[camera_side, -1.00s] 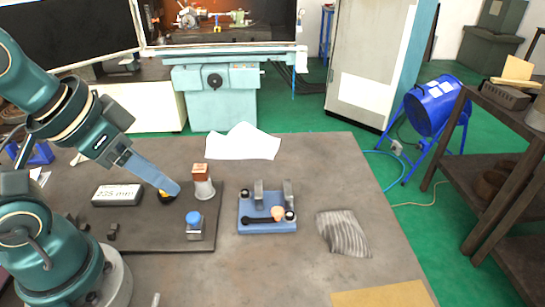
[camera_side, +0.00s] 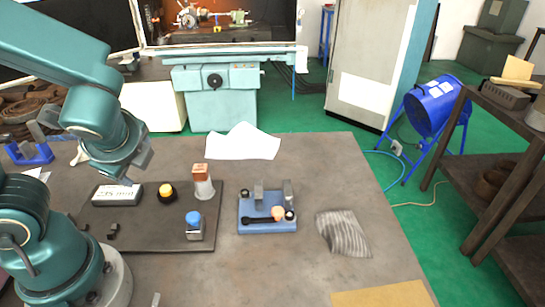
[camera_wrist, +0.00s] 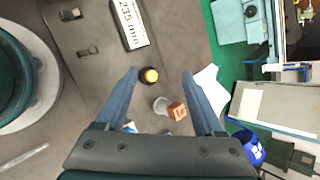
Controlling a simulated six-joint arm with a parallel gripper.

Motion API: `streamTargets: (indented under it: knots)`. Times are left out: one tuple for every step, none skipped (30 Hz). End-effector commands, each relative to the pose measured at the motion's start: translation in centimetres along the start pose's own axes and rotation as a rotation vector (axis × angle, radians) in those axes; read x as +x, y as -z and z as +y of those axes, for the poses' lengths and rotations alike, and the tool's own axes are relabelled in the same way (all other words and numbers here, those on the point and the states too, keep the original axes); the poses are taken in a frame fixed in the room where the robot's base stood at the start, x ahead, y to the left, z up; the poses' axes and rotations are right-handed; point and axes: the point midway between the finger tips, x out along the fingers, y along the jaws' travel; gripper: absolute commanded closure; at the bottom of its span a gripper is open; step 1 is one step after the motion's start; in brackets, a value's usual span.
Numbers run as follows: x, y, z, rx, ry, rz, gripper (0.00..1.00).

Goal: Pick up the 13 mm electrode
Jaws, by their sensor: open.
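A copper-coloured block (camera_side: 200,169) sits on a pale grey tapered holder (camera_side: 204,190) on the dark plate (camera_side: 160,229). It looks like an electrode, but no 13 mm mark is readable. In the wrist view the copper block (camera_wrist: 176,111) and holder (camera_wrist: 160,105) show between my spread fingers, nearer the palm than the tips. My gripper (camera_side: 138,172) is open and empty, raised to the left of the block. Its open fingertips also show in the wrist view (camera_wrist: 161,74). A blue fixture (camera_side: 266,225) with two grey uprights stands right of the plate.
A yellow-topped black knob (camera_side: 167,192) is left of the holder. A blue-topped grey block (camera_side: 194,225) stands in front of it. A display reading 235 mm (camera_wrist: 130,22) lies left of the knob.

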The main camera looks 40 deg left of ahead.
Motion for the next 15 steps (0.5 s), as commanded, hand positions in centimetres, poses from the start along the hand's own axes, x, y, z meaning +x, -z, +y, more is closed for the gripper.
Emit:
streamTargets:
  knots:
    - [0.5,0.6,-0.6,0.159,0.049,-0.039,0.3]
    - [0.7,0.9,-1.1,0.242,0.081,-0.061,0.3]
    - [0.9,1.5,-1.7,0.351,0.125,-0.087,0.3]
    - [1.0,2.1,-2.1,0.434,0.16,-0.105,0.3]
    - [1.1,2.7,-2.5,0.512,0.194,-0.121,0.3]
    - [1.1,3.6,-3.0,0.612,0.239,-0.142,0.3]
    - [1.2,4.4,-3.2,0.683,0.271,-0.155,0.3]
    - [1.2,5.1,-3.3,0.749,0.301,-0.166,0.3]
    - [1.2,6.0,-3.4,0.826,0.337,-0.178,0.3]
    - [1.1,6.7,-3.4,0.877,0.361,-0.185,0.3]
    - [1.1,7.3,-3.3,0.921,0.38,-0.191,0.3]
    - [1.1,8.1,-3.1,0.971,0.401,-0.196,0.3]
    - [1.1,8.5,-2.8,1.002,0.412,-0.199,0.3]
    - [1.1,8.8,-2.6,1.026,0.418,-0.201,0.3]
    - [1.1,9.1,-2.2,1.052,0.423,-0.204,0.3]
